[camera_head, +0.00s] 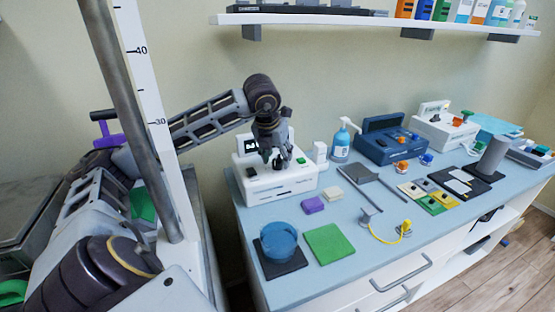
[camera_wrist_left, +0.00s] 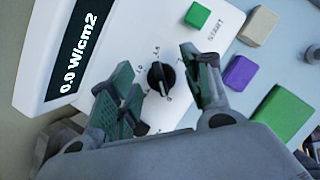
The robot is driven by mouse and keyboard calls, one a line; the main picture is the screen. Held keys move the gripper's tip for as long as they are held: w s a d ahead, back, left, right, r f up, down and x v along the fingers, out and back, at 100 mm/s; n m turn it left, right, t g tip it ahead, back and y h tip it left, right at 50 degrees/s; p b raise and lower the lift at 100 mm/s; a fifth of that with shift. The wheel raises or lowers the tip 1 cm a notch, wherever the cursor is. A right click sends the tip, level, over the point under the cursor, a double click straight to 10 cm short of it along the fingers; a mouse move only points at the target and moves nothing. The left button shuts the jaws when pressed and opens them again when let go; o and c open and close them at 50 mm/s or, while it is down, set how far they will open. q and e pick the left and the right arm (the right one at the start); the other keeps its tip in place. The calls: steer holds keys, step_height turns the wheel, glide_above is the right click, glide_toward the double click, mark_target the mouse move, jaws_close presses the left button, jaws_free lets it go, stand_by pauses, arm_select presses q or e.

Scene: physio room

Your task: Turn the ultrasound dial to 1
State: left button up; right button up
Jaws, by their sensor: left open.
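The white ultrasound unit (camera_head: 282,186) stands at the left end of the blue counter. In the left wrist view its display (camera_wrist_left: 75,50) reads 0.0 W/cm2. Its black dial (camera_wrist_left: 160,77) has printed marks around it, and its white pointer line points to the lower side of the picture, toward what looks like the 0 mark. A green button (camera_wrist_left: 197,14) sits beside the word START. My left gripper (camera_head: 276,160) is over the unit's front panel. In the wrist view its open fingers (camera_wrist_left: 160,64) stand on either side of the dial, with gaps to it. My right gripper is not in view.
A purple block (camera_head: 312,205), a green pad (camera_head: 325,243) and a blue round container (camera_head: 279,241) lie in front of the unit. A spray bottle (camera_head: 341,142) and a blue case (camera_head: 388,143) stand to its right. A shelf (camera_head: 340,20) hangs above.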

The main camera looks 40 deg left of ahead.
arm_select(q)
steer(key=shift+w+f, duration=0.2)
steer(key=shift+f, duration=0.3)
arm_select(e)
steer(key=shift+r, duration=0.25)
arm_select(q)
steer(key=shift+c, duration=0.2)
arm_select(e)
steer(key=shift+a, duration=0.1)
arm_select(q)
steer(key=c, duration=0.9)
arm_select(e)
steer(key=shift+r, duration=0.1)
